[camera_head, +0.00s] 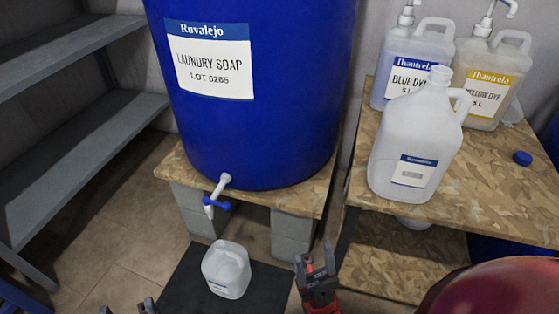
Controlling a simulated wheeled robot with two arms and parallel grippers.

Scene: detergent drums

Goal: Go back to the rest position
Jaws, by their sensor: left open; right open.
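My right gripper (316,268) is in the lower middle of the head view, open and empty, with its fingers pointing up. It is in front of the wooden stands and to the right of a small white jug. My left gripper (131,308) shows only its fingertips at the bottom edge, open, left of the black mat; the rest is cut off. Neither gripper holds anything.
A blue laundry soap drum (255,100) with a tap (217,196) stands on a block-supported board. A white jug (226,269) sits on a black mat (181,284) below. A table (480,190) holds an uncapped jug (415,145), two pump bottles and a blue cap (522,158). Grey shelves (70,130) stand left.

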